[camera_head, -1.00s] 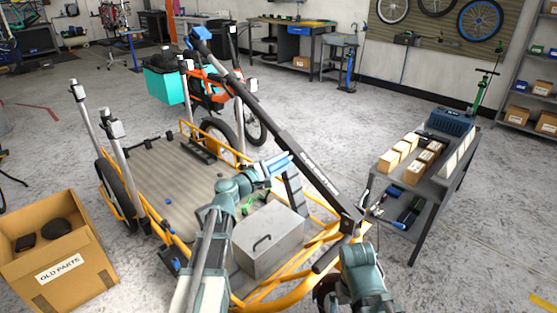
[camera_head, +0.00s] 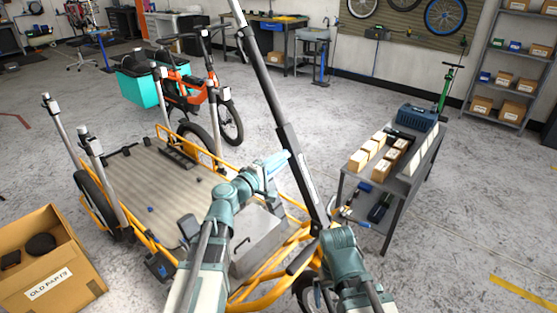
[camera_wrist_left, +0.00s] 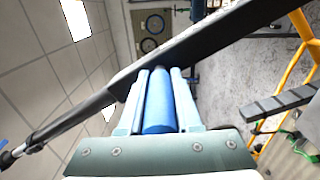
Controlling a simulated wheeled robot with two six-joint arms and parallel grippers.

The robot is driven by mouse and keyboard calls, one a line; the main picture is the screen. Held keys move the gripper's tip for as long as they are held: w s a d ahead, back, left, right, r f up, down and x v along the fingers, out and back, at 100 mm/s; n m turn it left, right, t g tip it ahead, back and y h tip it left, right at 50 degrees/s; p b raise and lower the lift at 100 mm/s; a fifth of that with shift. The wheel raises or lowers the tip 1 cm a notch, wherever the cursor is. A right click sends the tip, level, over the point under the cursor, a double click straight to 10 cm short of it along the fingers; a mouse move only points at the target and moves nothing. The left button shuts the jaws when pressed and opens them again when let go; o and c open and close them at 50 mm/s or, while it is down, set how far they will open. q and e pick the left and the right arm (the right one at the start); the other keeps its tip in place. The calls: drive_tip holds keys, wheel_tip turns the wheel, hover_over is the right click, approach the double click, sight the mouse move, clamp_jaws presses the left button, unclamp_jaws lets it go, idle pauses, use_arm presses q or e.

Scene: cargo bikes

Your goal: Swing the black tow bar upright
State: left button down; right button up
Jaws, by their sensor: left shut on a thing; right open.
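The black tow bar (camera_head: 270,80) rises from its foot at the cargo bike's yellow front frame. It leans to the left in the head view, and its top end runs out of the picture. My left gripper (camera_head: 284,161) is shut on a blue cylindrical handle (camera_wrist_left: 158,103) at the bar's side. In the left wrist view the dark bar (camera_wrist_left: 215,42) crosses just beyond the fingertips (camera_wrist_left: 155,75). My right gripper (camera_head: 325,233) is open beside the bar's foot; its fingers are largely hidden.
A grey cart (camera_head: 398,187) with small boxes stands close on the right. An "OLD PARTS" carton (camera_head: 65,288) is at the lower left. An orange bike (camera_head: 185,90) stands behind.

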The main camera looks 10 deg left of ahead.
use_arm(q)
drive_tip(key=shift+s+d, duration=0.1)
drive_tip(key=shift+d, duration=0.15)
drive_tip(key=c, duration=0.6)
unclamp_jaws()
drive_tip(key=shift+s+a, duration=0.1)
